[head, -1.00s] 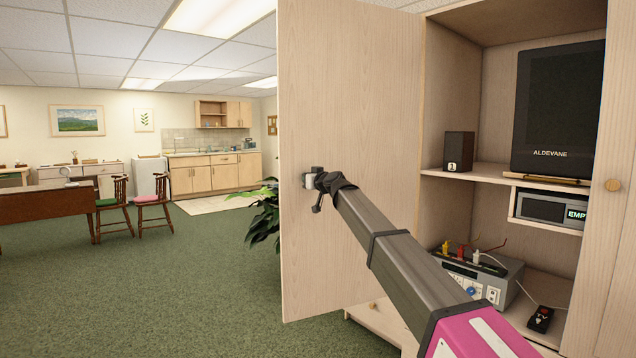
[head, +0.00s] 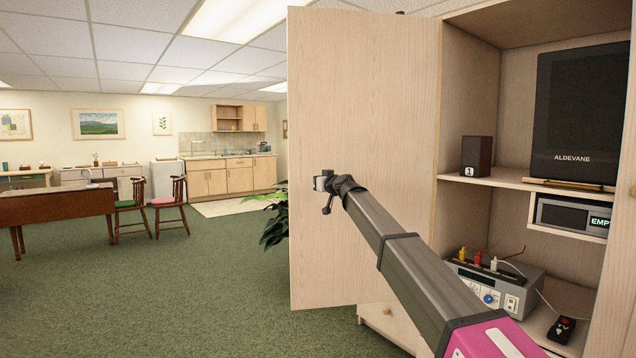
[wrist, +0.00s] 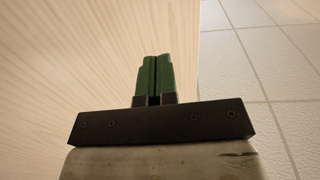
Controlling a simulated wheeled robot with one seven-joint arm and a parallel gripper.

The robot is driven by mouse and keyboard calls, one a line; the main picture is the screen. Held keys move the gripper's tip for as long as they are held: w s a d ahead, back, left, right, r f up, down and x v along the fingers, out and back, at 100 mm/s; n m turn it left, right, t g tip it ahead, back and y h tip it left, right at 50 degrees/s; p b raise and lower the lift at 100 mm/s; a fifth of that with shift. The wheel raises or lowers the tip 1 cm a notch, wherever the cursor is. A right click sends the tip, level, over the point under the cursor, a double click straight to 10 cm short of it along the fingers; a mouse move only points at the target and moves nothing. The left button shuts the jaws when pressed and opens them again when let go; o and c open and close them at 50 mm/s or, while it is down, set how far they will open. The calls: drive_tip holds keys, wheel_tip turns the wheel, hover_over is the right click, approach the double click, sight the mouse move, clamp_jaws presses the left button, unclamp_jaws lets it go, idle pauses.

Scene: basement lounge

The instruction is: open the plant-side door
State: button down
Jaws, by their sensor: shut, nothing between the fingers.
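The plant-side door (head: 362,110) of the wooden cabinet stands swung wide open, with its inner face towards me and the plant (head: 275,217) partly hidden behind its far edge. My gripper (head: 322,182) is in front of the door's inner face, near its free edge; whether it touches the door I cannot tell. In the wrist view my gripper's green fingers (wrist: 154,78) are closed together with nothing between them, and the door panel (wrist: 90,50) fills the left side.
A table (head: 55,208) and chairs (head: 168,205) stand at the left. The green carpet between is clear.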

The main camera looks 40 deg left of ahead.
drive_tip(key=s+d, duration=0.8)
drive_tip(key=d, duration=0.1)
drive_tip(key=shift+s+d, duration=0.35)
drive_tip(key=shift+d, duration=0.05)
